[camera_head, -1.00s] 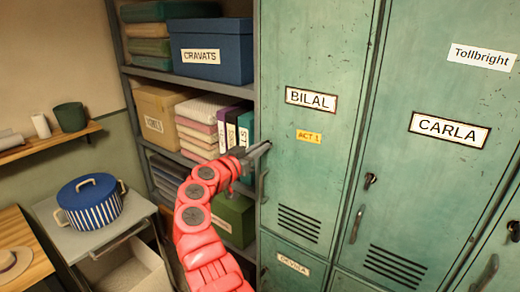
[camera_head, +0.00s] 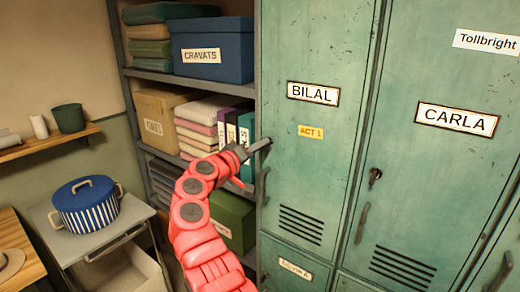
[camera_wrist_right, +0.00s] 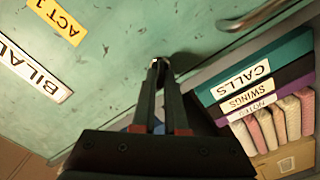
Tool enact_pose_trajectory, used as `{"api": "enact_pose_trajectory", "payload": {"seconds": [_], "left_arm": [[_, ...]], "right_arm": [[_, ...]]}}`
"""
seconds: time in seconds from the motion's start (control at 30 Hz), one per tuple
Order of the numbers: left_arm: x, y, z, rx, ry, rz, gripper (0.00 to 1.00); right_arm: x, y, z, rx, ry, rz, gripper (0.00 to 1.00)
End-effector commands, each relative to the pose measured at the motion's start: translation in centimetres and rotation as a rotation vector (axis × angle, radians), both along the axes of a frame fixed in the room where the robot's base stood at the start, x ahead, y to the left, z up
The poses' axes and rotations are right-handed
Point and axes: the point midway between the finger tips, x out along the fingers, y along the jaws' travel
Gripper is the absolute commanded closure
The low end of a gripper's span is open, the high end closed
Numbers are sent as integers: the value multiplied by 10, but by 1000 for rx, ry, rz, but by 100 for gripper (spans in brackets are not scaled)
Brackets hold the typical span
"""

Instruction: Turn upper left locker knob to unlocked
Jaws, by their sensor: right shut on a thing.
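The upper left locker is a green metal door (camera_head: 330,60) labelled BILAL, with a yellow ACT 1 tag. My right gripper (camera_head: 262,147) reaches its left edge on a red arm, just above the door's handle (camera_head: 264,187). In the right wrist view its two dark fingers (camera_wrist_right: 158,68) are close together, with their tips at the green door (camera_wrist_right: 110,70). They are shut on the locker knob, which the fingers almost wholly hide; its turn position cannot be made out. My left gripper is not in view.
The CARLA locker (camera_head: 425,65) to the right has a dark knob (camera_head: 375,174). Left of the lockers is a shelf with a blue CRAVATS box (camera_head: 212,60), folded cloth and binders. A striped pot (camera_head: 88,204) stands on a drawer cabinet at the lower left.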

Motion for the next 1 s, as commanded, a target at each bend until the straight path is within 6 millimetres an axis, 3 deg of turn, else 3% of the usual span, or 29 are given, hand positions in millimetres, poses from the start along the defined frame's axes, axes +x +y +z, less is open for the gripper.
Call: {"api": "enact_pose_trajectory", "payload": {"seconds": [0.6, 1.0], "left_arm": [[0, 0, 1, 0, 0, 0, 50], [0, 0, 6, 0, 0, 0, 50]], "right_arm": [[1, 2, -2, -441, 320, 2, 100], [1, 1, -3, -586, 426, 1, 100]]}}
